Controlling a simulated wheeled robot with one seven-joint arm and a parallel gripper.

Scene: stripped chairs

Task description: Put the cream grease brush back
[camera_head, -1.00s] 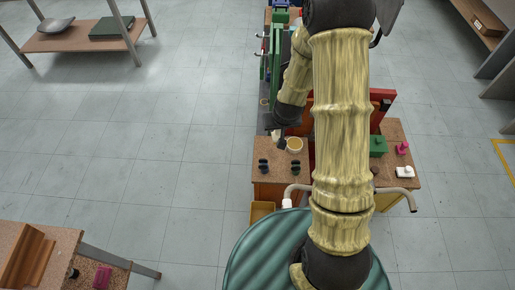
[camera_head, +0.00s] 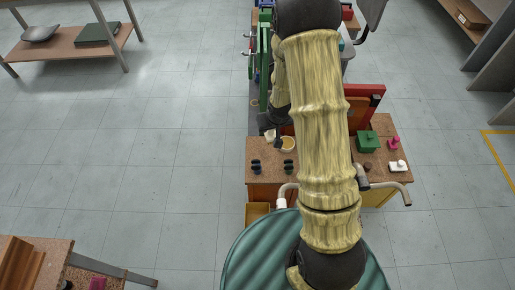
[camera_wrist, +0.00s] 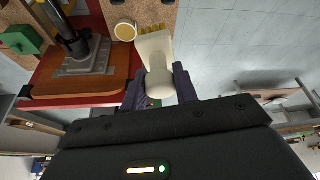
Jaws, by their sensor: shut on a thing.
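The cream grease brush (camera_wrist: 158,60) is in my gripper (camera_wrist: 160,88), its wide head and yellowish bristles pointing away from the wrist. The jaws are shut on its handle. In the camera_head view the brush (camera_head: 270,135) shows small beside the dark jaws, over the far left part of the speckled bench top (camera_head: 262,147). A round cream pot with tan contents (camera_head: 287,144) stands close by on that top; the pot also shows in the wrist view (camera_wrist: 125,31), just left of the brush head. My arm hides part of the bench.
Two dark small items (camera_head: 288,167) stand near the bench's front. A green box (camera_head: 367,142), a pink item (camera_head: 394,142) and a white item (camera_head: 397,166) sit at right. A red frame (camera_head: 368,103) rises behind. A dark column on a grey base (camera_wrist: 88,58) stands near the pot.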

